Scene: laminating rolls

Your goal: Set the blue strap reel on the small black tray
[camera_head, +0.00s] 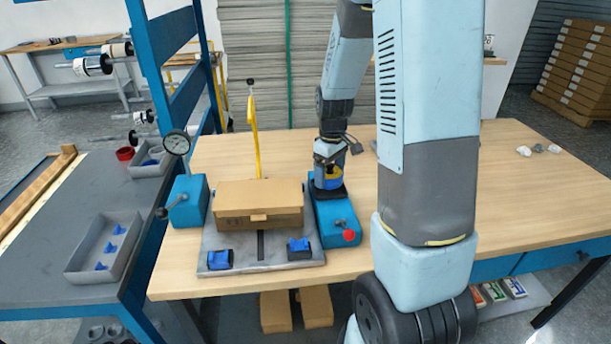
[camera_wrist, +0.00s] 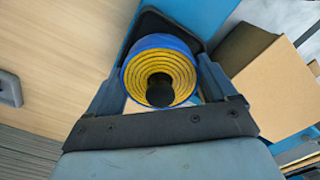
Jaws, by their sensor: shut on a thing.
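The blue strap reel (camera_wrist: 161,70) shows end-on in the wrist view, with a blue outside, yellow coiled layers and a dark centre. My gripper (camera_wrist: 162,66) is shut on it, one finger on each side. In the head view the reel (camera_head: 327,181) shows as a small blue and yellow patch below my gripper (camera_head: 329,170). The small black tray (camera_head: 342,193) lies right under it, on top of the blue machine block. The tray's dark rim (camera_wrist: 196,43) shows behind the reel in the wrist view. I cannot tell whether the reel touches the tray.
A cardboard box (camera_head: 258,204) sits on a grey fixture plate (camera_head: 262,262) left of the blue block (camera_head: 340,232), which has a red knob. A dial gauge (camera_head: 176,143) and a yellow upright (camera_head: 254,130) stand nearby. The wooden table (camera_head: 530,205) is mostly clear on the right.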

